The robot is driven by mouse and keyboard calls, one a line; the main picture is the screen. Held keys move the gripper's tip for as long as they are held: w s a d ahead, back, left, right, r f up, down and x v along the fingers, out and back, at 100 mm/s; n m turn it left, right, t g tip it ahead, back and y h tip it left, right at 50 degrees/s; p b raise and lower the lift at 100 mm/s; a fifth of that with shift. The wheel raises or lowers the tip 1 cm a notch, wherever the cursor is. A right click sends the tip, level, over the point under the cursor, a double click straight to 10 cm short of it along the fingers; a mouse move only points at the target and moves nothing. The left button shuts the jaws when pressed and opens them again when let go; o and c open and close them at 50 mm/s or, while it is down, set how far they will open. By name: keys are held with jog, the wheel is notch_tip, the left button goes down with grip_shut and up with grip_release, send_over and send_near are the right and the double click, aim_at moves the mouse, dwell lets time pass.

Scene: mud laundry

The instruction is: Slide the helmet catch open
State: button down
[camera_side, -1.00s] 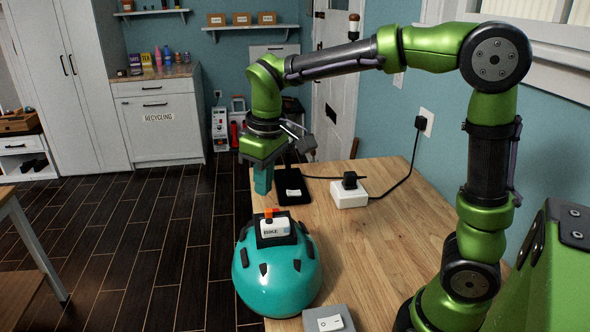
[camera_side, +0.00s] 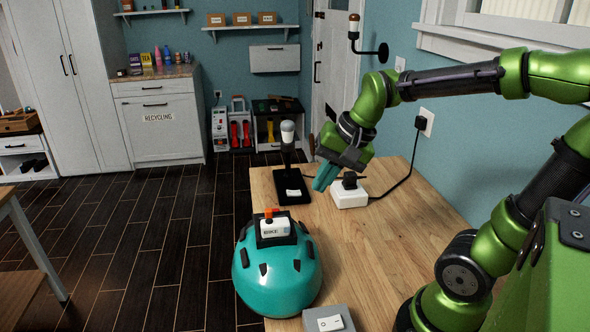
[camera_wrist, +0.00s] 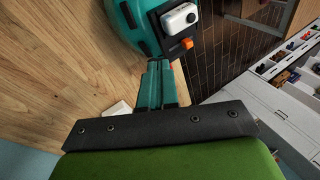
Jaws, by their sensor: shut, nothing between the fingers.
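The teal helmet (camera_side: 270,285) sits at the left edge of the wooden bench, with a black mount and a white box labelled BIKE (camera_side: 273,228) on top. An orange catch (camera_side: 269,213) stands at the back of that box. In the wrist view the helmet (camera_wrist: 127,28) is at the top, with the white box (camera_wrist: 180,18) and the orange catch (camera_wrist: 187,43). My gripper (camera_side: 319,186) has teal fingers, shut and empty, tilted down-left above the bench. It is behind and to the right of the helmet, apart from it.
A black lamp-like stand (camera_side: 291,185) with a white top is left of my gripper. A grey switch box (camera_side: 328,319) is at the front. The middle right of the bench (camera_side: 400,240) is clear.

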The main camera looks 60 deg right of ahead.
aim_at(269, 209)
jog(key=w+d+m+g+y, duration=0.2)
jog(key=w+d+m, duration=0.25)
jog(key=m, duration=1.15)
jog(key=x, duration=0.8)
jog(key=shift+d+f, duration=0.25)
jog(key=shift+f, duration=0.15)
jog(key=shift+w+a+f, duration=0.1)
jog(key=shift+w+a, duration=0.45)
jog(key=shift+w, duration=0.05)
jog(key=shift+w+a+f, duration=0.15)
jog(key=shift+w+a, duration=0.45)
jog(key=shift+w, duration=0.05)
jog(key=shift+w+a, duration=0.35)
jog(key=shift+w+a, duration=0.85)
jog(key=shift+a, duration=0.05)
jog(key=shift+d, duration=0.1)
